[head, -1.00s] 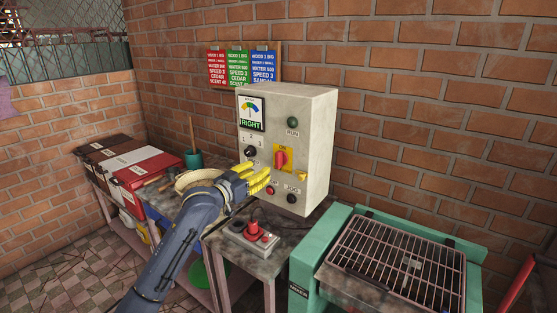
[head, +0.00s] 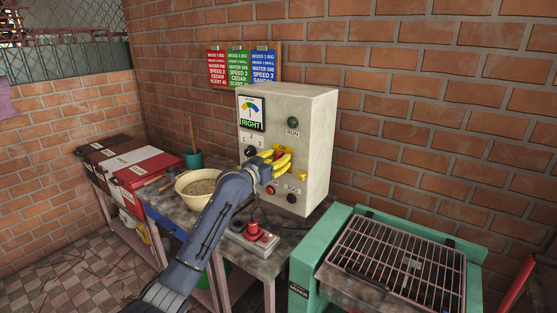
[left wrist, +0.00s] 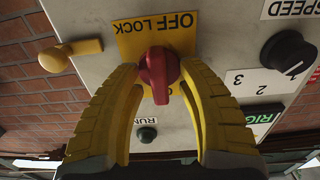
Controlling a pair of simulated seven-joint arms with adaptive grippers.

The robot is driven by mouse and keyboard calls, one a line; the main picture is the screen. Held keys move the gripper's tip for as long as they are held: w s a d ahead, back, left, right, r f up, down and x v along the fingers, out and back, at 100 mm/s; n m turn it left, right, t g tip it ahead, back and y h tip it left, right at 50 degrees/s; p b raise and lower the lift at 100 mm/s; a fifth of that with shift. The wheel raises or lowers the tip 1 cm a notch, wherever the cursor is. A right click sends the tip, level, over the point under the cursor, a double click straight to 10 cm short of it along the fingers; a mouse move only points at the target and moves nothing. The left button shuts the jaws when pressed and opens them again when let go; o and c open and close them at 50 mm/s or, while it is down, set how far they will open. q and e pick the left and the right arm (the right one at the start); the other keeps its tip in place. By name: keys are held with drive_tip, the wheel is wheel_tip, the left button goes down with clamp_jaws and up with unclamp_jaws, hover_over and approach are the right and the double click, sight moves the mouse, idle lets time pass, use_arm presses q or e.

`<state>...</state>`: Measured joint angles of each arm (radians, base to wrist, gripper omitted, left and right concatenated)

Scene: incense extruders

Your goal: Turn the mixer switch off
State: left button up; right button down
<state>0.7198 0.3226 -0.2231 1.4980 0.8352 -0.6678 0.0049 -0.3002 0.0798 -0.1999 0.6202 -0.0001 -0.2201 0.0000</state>
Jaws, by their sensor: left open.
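The mixer switch is a red rotary knob (left wrist: 158,72) on a yellow plate (left wrist: 135,40) marked OFF LOCK, on the front of a pale control box (head: 318,150). In the left wrist view the picture is upside down and the knob's handle lies roughly up and down. My left gripper (head: 282,163) is at the front of the box, over the switch, and hides most of it in the head view. In the left wrist view its yellow fingers (left wrist: 160,92) are open, one on each side of the red knob. I cannot tell whether they touch it. My right gripper is not in view.
A yellow lever (left wrist: 70,55) sticks out beside the switch plate. A black speed knob (left wrist: 288,52) and a green run lamp (head: 293,122) are nearby. A bowl (head: 192,198), a small red-button box (head: 236,236) and a green-framed grill (head: 345,222) stand around below.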

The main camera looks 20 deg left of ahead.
use_arm(q)
drive_tip(key=shift+o, duration=0.3)
clamp_jaws()
drive_tip(key=shift+n, duration=0.4)
drive_tip(key=n, duration=0.4)
drive_tip(key=shift+a, duration=0.1)
drive_tip(key=n, duration=0.4)
drive_tip(key=shift+w+a+f+n, duration=0.1)
drive_tip(key=shift+n, duration=0.2)
drive_tip(key=n, duration=0.4)
drive_tip(key=shift+f+n, duration=0.15)
drive_tip(key=shift+n, duration=2.05)
